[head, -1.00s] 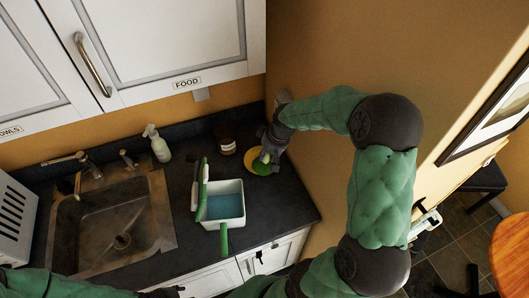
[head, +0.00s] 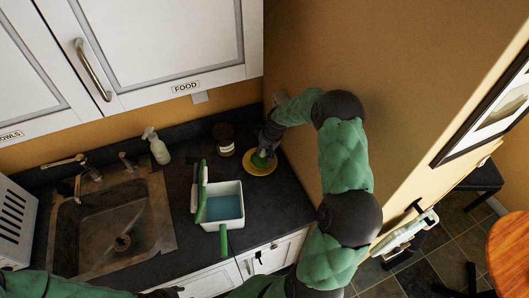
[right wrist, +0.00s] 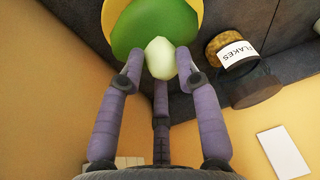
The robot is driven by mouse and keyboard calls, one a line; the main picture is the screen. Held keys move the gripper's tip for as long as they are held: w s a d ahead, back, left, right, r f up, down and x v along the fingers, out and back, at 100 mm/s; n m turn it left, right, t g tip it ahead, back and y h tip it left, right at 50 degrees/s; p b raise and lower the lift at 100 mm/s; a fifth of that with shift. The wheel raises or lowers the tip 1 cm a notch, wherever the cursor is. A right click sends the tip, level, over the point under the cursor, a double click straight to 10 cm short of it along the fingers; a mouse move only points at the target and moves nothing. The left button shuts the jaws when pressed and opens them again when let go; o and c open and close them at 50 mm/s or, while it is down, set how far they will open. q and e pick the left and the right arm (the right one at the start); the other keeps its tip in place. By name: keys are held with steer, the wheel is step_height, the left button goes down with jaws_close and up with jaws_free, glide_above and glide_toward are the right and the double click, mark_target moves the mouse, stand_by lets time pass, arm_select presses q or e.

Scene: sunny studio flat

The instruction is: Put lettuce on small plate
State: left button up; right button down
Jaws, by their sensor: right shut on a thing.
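The small yellow plate (head: 260,168) lies on the dark counter near the wall. The green lettuce (head: 260,159) is over the plate; I cannot tell whether it touches it. My right gripper (head: 267,147) comes down onto the lettuce from the wall side. In the right wrist view the fingers (right wrist: 158,70) are closed around the pale stem end of the lettuce (right wrist: 145,28), with the yellow plate (right wrist: 198,10) behind it, mostly hidden. My left gripper (head: 165,292) is dark and cut off at the bottom edge; its jaws cannot be made out.
A jar labelled FLAKES (right wrist: 236,50) stands beside the plate; it also shows in the head view (head: 224,138). A white tub (head: 222,204) with blue inside and green-handled items stands left of the plate. A sink (head: 115,225) and spray bottle (head: 157,147) are further left.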

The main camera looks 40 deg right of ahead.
mark_target(265, 153)
step_height(265, 153, down, 2)
steer(key=shift+f, duration=0.2)
steer(key=shift+f+b, duration=0.35)
steer(key=shift+f, duration=0.15)
steer(key=shift+f, duration=0.1)
steer(key=c, duration=0.9)
jaws_free()
steer(key=shift+o, duration=0.2)
